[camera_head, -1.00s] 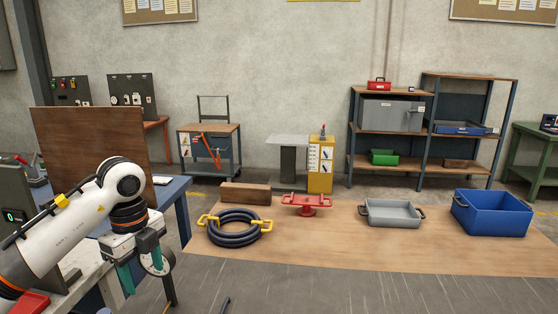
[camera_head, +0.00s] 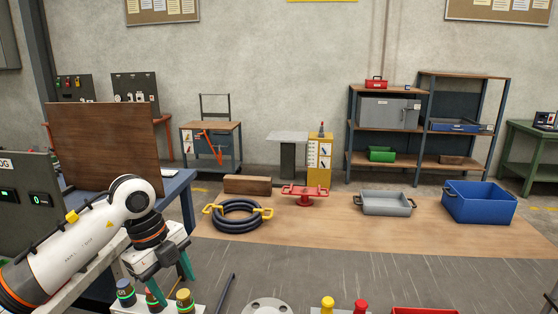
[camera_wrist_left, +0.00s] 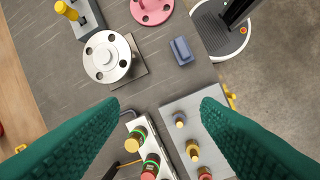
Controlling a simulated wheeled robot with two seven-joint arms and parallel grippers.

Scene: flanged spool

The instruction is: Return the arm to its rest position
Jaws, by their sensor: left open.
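My left arm (camera_head: 75,245) comes in from the left in the head view, bent at its white and orange joint. My left gripper (camera_head: 172,281) hangs from it with its green fingers pointing down. In the left wrist view the gripper (camera_wrist_left: 160,104) has its fingers wide apart with nothing between the tips. A silver flanged part (camera_wrist_left: 107,57) with holes and a raised hub lies ahead of the fingertips; its top edge also shows at the bottom of the head view (camera_head: 268,306). My right gripper is out of view.
Coloured knobs (camera_head: 184,297) stand below the gripper. A red flange (camera_wrist_left: 152,8) and a small blue-grey block (camera_wrist_left: 181,50) lie past the fingertips. A dark control box (camera_head: 28,205) stands behind the arm. A coiled hose (camera_head: 238,214) and blue bin (camera_head: 479,203) are farther off.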

